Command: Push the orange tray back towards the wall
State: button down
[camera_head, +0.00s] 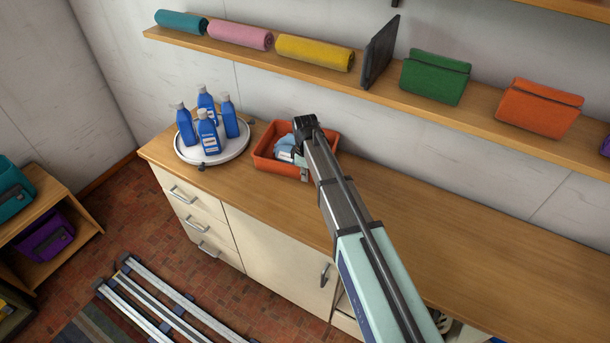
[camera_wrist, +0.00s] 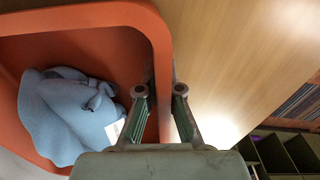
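The orange tray (camera_head: 262,153) stands on the wooden counter, beside the round white turntable. It holds a crumpled light-blue cloth (camera_wrist: 68,112), which also shows in the head view (camera_head: 285,149). My gripper (camera_wrist: 161,75) points down at the tray. In the wrist view the tray wall (camera_wrist: 163,38) runs between its two close-set fingers, one inside the tray and one outside, and they appear shut on it. In the head view my gripper (camera_head: 305,127) and arm hide part of the tray's right side.
The white turntable (camera_head: 240,148) with several blue bottles (camera_head: 208,137) stands left of the tray. A wall shelf (camera_head: 386,96) with rolled towels and pouches runs above the counter. The counter (camera_head: 470,240) is bare to the right, and some bare counter shows behind the tray.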

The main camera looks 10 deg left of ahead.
jog(key=shift+w, duration=0.1)
jog(key=c, duration=1.2)
grip_release()
jog(key=shift+c, duration=0.2)
jog(key=shift+r, duration=3.8)
